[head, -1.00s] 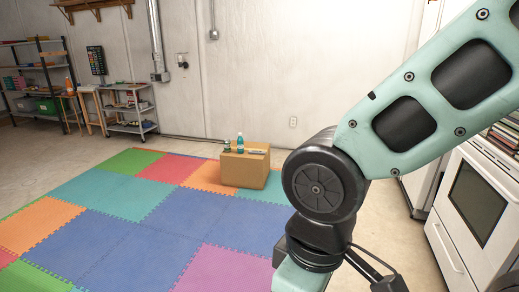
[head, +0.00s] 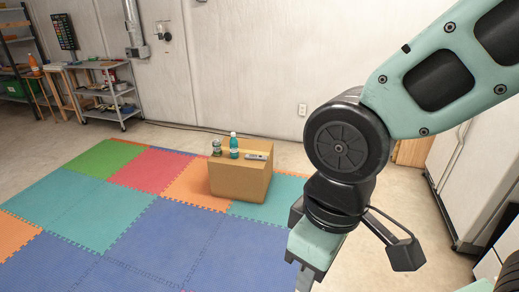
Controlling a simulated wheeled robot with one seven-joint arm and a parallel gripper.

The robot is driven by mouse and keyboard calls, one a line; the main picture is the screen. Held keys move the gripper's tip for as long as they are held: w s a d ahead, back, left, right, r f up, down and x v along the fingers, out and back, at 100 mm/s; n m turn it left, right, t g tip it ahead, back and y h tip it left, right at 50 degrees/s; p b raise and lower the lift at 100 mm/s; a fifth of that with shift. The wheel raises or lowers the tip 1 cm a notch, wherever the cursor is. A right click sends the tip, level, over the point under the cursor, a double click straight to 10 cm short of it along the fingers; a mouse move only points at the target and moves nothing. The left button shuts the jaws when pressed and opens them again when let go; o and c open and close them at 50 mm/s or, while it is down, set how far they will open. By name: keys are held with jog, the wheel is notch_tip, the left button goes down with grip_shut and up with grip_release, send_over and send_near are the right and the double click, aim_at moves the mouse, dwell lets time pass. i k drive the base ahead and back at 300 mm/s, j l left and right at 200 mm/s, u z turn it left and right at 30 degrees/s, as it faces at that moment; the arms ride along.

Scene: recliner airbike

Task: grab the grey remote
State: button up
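A small grey remote (head: 257,156) lies on top of a brown cardboard box (head: 240,182), near its right side. A teal bottle (head: 234,147) and a small dark-and-clear item (head: 217,148) stand on the same box, left of the remote. The box stands on the coloured foam mat. My arm fills the right side of the head view. Its fingers are out of the picture below, so my gripper's opening does not show. The arm is well nearer to me than the box.
Coloured foam mat tiles (head: 110,225) cover the floor before the box and are clear. A grey cart (head: 108,92) and small wooden tables stand at the back left. White cabinets (head: 470,175) stand at the right. The wall (head: 245,60) is behind the box.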

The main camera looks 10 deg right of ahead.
aim_at(248, 157)
jog(key=i+l, duration=0.2)
jog(key=i, duration=0.2)
jog(key=i+l, duration=0.15)
jog(key=i, duration=0.25)
jog(key=i+l, duration=0.2)
jog(key=i, duration=0.2)
jog(key=i+l+u, duration=0.2)
jog(key=i, duration=0.5)
jog(key=i+l+u, duration=0.25)
jog(key=i+l, duration=0.2)
jog(key=i, duration=0.2)
jog(key=i+l+u, duration=0.2)
jog(key=i+l, duration=0.25)
jog(key=i, duration=0.2)
